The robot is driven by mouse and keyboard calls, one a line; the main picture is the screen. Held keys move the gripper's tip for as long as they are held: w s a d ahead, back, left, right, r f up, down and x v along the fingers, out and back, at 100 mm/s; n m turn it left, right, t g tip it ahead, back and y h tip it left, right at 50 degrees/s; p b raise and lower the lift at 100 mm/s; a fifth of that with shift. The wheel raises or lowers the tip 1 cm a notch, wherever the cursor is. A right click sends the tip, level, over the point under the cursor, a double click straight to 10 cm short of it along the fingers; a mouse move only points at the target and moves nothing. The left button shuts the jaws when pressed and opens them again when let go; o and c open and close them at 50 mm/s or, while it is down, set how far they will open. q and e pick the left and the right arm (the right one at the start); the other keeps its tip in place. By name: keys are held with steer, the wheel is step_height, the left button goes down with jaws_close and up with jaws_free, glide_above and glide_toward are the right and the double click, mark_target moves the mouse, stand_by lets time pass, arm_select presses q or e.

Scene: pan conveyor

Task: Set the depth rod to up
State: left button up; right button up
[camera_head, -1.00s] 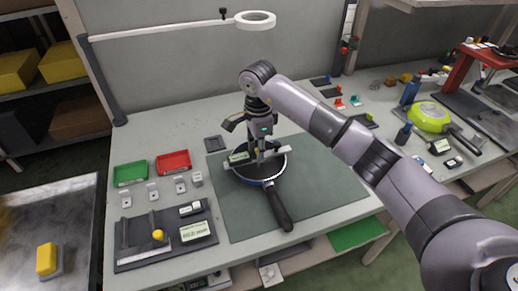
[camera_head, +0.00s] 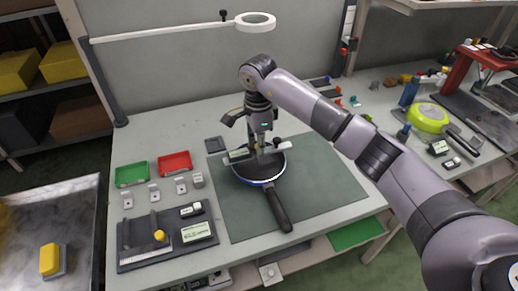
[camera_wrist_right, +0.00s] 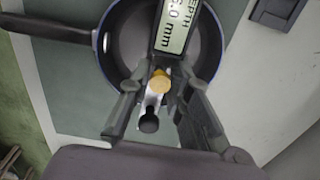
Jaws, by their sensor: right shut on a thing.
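My right gripper (camera_head: 262,143) points down over a dark pan (camera_head: 279,214) with a blue rim. It is shut on a depth gauge (camera_head: 238,155), a grey bar with a pale display, held across the pan. In the right wrist view, the gauge's display (camera_wrist_right: 175,28) reads "DEPTH" and a value ending in "5.0 mm", partly cut off. A yellow knob (camera_wrist_right: 160,83) and a dark round rod end (camera_wrist_right: 149,124) show between the fingers (camera_wrist_right: 158,76). The head view is too small to tell the rod's height or whether the gauge touches the rim. My left gripper is out of view.
The pan stands on a green-grey mat (camera_head: 325,175). Left of it are a dark fixture tray (camera_head: 135,262), a green bin (camera_head: 131,174), a red bin (camera_head: 174,163) and several small blocks. A lime-green pan (camera_head: 428,118) is at the right. The mat's right side is clear.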

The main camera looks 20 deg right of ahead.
steer(key=shift+r+p, duration=0.45)
steer(key=shift+r, duration=0.5)
steer(key=o, duration=0.4)
steer(key=shift+r+p, duration=1.4)
steer(key=shift+r, duration=1.05)
steer(key=shift+f, duration=0.1)
